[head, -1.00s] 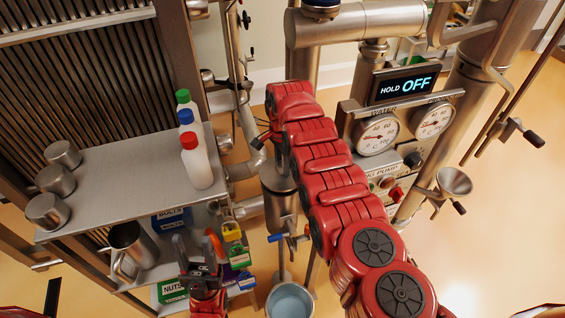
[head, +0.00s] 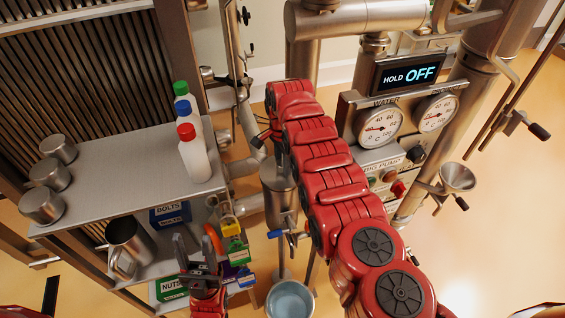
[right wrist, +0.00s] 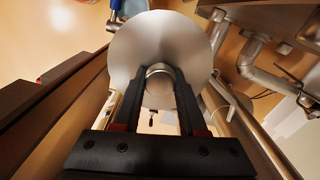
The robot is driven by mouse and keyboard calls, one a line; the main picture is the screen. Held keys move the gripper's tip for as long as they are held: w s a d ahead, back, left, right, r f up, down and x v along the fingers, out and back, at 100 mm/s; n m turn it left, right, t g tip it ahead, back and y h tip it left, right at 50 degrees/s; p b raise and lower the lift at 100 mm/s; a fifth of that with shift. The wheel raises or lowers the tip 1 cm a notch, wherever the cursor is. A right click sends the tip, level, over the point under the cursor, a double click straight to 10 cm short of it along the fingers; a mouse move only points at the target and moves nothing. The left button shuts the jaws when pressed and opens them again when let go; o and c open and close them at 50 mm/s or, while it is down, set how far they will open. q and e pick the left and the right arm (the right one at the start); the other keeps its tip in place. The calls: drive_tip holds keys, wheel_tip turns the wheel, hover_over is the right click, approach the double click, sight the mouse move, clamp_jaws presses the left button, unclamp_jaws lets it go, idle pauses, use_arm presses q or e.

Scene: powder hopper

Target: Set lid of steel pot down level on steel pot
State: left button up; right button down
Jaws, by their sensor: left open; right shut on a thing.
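The lid (right wrist: 160,45) is a round brushed-steel disc with a knob, seen from above in the right wrist view. My right gripper (right wrist: 159,78) is shut on the knob, with a dark finger on each side. In the head view my right arm hides the lid and that gripper. A steel vessel (head: 277,180), which looks like the steel pot, stands below the far part of the arm, its top partly hidden. I cannot tell whether the lid touches it. My left gripper (head: 198,252) is open and empty, beside the shelf's lower right side.
A grey shelf (head: 125,190) at left carries several steel cups and three capped bottles (head: 192,150). A steel jug (head: 128,245) and labelled bins (head: 170,214) sit below. A bucket (head: 290,300) stands on the floor. A gauge panel (head: 385,130) rises to the right.

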drive_tip(key=shift+f+b, duration=0.35)
drive_tip(key=shift+b, duration=0.05)
idle(0.4)
drive_tip(key=shift+c, duration=1.9)
unclamp_jaws()
drive_tip(key=shift+r, duration=0.45)
wheel_tip(320, 180, up, 8)
drive_tip(key=shift+f+b, duration=0.25)
drive_tip(key=shift+b, duration=0.9)
wheel_tip(320, 180, up, 9)
drive_tip(key=p, duration=0.7)
